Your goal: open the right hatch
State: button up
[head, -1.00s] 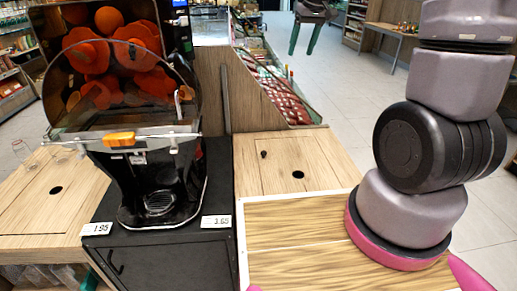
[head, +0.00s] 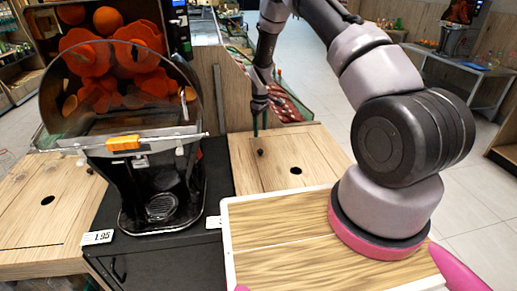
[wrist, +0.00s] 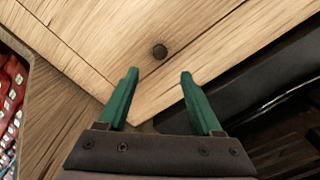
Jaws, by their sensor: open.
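The right hatch (head: 275,178) is a wooden panel to the right of the juicer, lying flat in the counter. It has a small dark knob (head: 260,152) near its far left and a round dark hole (head: 296,170). My gripper (head: 259,130) points down just above and behind the knob in the head view. In the wrist view my gripper (wrist: 160,75) has its green fingers apart and empty. The knob (wrist: 160,52) shows just beyond the fingertips, about midway between them, and is not held.
The juicer (head: 160,180) stands left of the hatch on a black cabinet (head: 170,260). A wooden side wall (head: 235,95) rises behind the hatch, with a red-netted produce bin (head: 288,105) beyond. Another wooden counter with a hole (head: 47,200) lies far left.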

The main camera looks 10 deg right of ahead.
aim_at(260, 150)
notch_tip(260, 150, down, 10)
jog(key=shift+f, duration=0.15)
dwell(0.3)
grip_shut()
dwell(1.4)
